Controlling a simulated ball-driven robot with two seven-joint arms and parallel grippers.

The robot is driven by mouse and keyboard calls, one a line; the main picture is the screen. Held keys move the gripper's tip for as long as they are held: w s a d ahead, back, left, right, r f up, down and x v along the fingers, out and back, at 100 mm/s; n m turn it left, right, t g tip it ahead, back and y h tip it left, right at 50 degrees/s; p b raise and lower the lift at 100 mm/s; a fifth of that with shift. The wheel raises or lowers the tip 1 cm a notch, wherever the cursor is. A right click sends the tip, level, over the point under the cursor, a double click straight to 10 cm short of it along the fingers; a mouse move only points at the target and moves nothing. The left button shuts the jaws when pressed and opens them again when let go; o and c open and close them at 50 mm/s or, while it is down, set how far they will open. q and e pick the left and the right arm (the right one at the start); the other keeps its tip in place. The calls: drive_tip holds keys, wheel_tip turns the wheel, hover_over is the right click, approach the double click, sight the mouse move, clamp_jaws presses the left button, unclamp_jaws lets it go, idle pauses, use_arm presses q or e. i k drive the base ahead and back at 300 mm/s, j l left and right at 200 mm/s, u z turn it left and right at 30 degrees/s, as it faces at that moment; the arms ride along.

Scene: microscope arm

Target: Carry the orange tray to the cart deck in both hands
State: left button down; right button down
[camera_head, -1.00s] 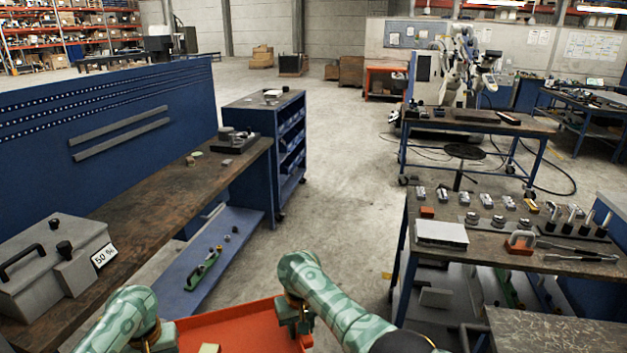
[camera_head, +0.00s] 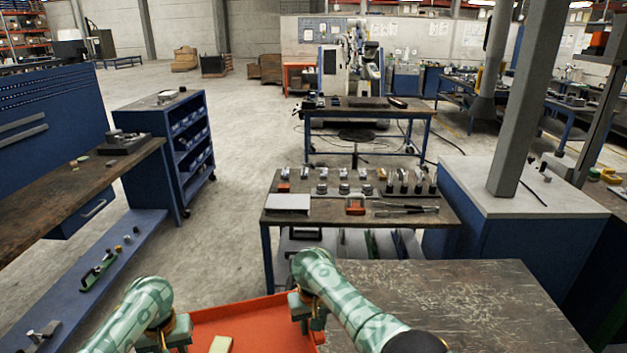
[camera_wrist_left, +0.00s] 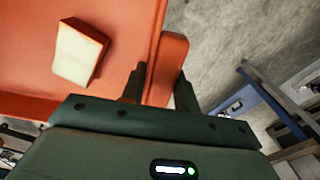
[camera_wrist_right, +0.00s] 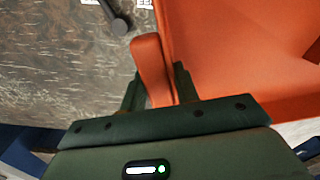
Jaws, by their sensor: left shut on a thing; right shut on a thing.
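The orange tray (camera_head: 262,316) is held low in front of me, its near part cut off by the frame edge. A cream block (camera_head: 220,344) lies on its floor and also shows in the left wrist view (camera_wrist_left: 78,52). My left gripper (camera_head: 178,333) is shut on the tray's rim handle at the left, seen close in the left wrist view (camera_wrist_left: 160,82). My right gripper (camera_head: 308,316) is shut on the opposite handle, seen in the right wrist view (camera_wrist_right: 157,78). A worn metal top (camera_head: 455,300) lies just right of the tray; I cannot tell whether it is the cart deck.
A table (camera_head: 335,212) with several small parts and tools stands ahead. A blue shelf cart (camera_head: 150,125) and a wooden workbench (camera_head: 60,195) are at the left. A grey post (camera_head: 527,100) rises from a pale-topped cabinet (camera_head: 480,190) at right. Open floor (camera_head: 225,225) lies between.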

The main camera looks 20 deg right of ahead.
sight(469, 315)
drive_tip(key=l+z, duration=0.2)
drive_tip(key=l, duration=0.75)
drive_tip(key=i+l+z, duration=0.1)
drive_tip(key=l+z, duration=0.15)
drive_tip(key=l, duration=0.65)
drive_tip(key=i+l+z, duration=0.1)
drive_tip(key=l, duration=0.2)
drive_tip(key=i+l, duration=0.2)
drive_tip(key=l+z, duration=0.05)
drive_tip(key=l, duration=0.05)
